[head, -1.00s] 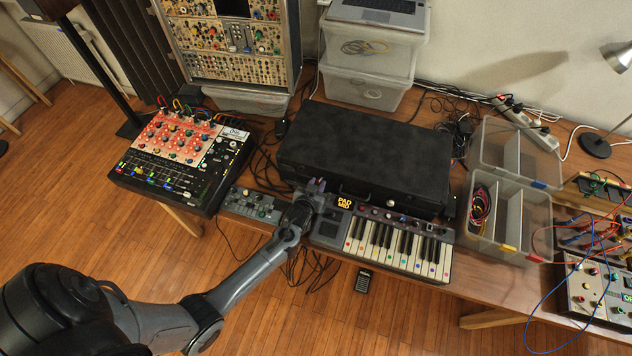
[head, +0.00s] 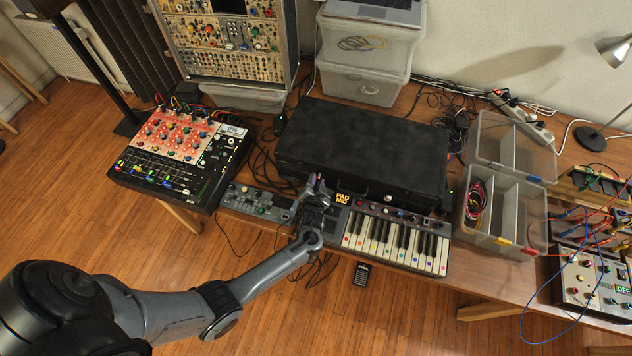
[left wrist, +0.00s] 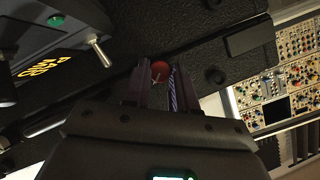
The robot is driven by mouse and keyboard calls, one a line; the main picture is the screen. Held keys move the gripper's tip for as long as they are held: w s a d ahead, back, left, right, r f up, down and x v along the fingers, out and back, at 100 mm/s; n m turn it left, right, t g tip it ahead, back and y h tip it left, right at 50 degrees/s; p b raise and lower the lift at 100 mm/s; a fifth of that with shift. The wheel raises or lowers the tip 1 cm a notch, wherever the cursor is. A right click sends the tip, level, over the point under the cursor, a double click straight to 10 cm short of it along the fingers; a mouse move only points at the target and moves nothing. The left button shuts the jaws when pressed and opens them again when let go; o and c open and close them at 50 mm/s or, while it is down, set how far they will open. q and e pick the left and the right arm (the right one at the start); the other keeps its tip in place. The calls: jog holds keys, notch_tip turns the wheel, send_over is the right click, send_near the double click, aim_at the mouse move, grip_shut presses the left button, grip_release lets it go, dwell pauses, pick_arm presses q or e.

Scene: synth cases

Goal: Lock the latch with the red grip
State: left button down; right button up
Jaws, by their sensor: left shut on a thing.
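A large black case (head: 362,142) lies closed on the table. The red grip (left wrist: 160,69) of a latch shows in the left wrist view, between my fingertips and against the black case. My left gripper (head: 319,185) is at the left part of the case's front side, just left of the keyboard; its fingers also show in the left wrist view (left wrist: 161,84). It is shut on the red grip. In the head view my gripper hides the latch, and its exact angle is hard to tell. My right gripper is out of view.
A small keyboard (head: 398,245) stands close in front of the case. A small grey control box (head: 255,202) is left of my gripper, and a red-faced mixer (head: 180,150) is farther left. A clear divided box (head: 505,205) stands right. Cables lie behind the grey box.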

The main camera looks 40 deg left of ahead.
pick_arm(q)
jog(key=c, duration=0.9)
grip_release()
jog(key=p+v, duration=0.1)
jog(key=v, duration=0.9)
jog(key=shift+s+r+p, duration=0.2)
jog(key=shift+s+p, duration=0.1)
jog(key=shift+d, duration=0.15)
